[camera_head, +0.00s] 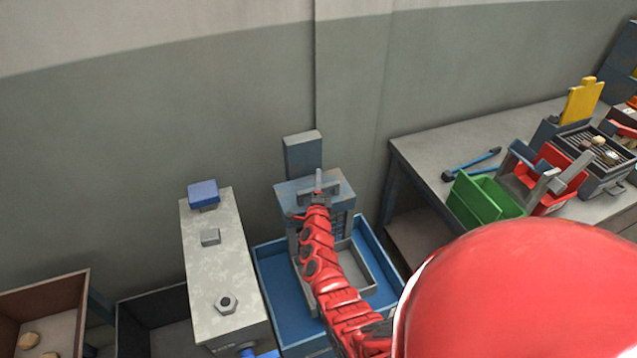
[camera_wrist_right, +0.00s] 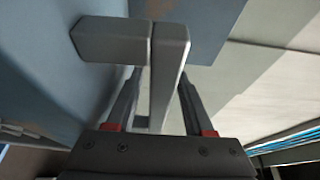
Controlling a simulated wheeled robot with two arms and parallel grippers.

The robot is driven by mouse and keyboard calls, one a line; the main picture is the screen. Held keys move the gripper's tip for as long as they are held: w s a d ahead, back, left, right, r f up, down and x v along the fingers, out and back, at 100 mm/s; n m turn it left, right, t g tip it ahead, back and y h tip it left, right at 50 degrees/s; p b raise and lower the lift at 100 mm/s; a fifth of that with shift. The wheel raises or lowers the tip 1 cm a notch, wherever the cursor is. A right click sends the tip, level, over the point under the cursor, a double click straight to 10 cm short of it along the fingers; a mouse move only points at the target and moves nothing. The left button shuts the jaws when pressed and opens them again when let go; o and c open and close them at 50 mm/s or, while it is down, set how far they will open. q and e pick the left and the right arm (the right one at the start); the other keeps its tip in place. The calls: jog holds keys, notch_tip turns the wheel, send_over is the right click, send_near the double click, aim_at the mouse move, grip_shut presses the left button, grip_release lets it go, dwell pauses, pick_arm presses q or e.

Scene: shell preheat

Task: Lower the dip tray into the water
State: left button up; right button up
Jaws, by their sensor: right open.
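A grey dip tray (camera_head: 372,280) shows in the head view inside or just above the blue tank (camera_head: 262,277); its exact height over the water (camera_head: 287,312) cannot be told. A blue-grey stand (camera_head: 342,186) rises behind it, with a grey handle at its top. The right arm reaches up across the tray and hides part of it. My right gripper (camera_head: 317,197) is at the handle. In the right wrist view its fingers (camera_wrist_right: 157,85) are open, one on each side of the grey handle (camera_wrist_right: 170,45); contact cannot be told. My left gripper is not in view.
A grey box (camera_head: 218,265) with a blue block (camera_head: 203,194) and a hex nut stands left of the tank. Low bins are at the lower left. A workbench (camera_head: 450,135) at right holds a green bin (camera_head: 480,203), a red bin and tools. The wall is close behind.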

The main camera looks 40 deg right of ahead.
grip_shut()
jog(key=shift+f, duration=0.1)
dwell(1.3)
